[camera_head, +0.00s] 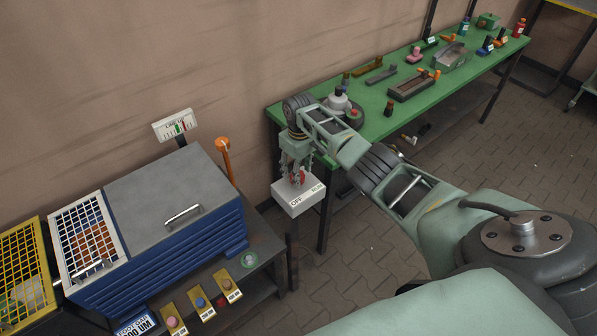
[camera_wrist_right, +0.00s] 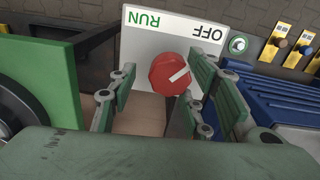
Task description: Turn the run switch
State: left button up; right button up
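The run switch is a white box (camera_head: 298,199) with a red knob, standing between the blue cabinet and the green bench in the head view. In the right wrist view its white face (camera_wrist_right: 149,40) appears upside down, with green RUN at left and black OFF at right. The red knob (camera_wrist_right: 168,76) has a white pointer line slanting up right, towards the OFF side. My right gripper (camera_head: 296,178) is over the box. In the wrist view its fingers (camera_wrist_right: 160,84) are apart, with the knob between them, nearer the right finger. Contact cannot be told. My left gripper is out of view.
A blue cabinet (camera_head: 165,210) with a handle and a mesh guard stands at left. Yellow plates with knobs (camera_head: 202,304) sit before it. A green bench (camera_head: 380,98) with tools and parts runs along the wall behind my right wrist. The paved floor (camera_head: 370,245) at centre is clear.

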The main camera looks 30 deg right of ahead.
jog(key=shift+a+f, duration=0.1)
jog(key=shift+a, duration=0.1)
dwell(0.3)
notch_tip(320, 180, up, 12)
dwell(0.4)
dwell(0.4)
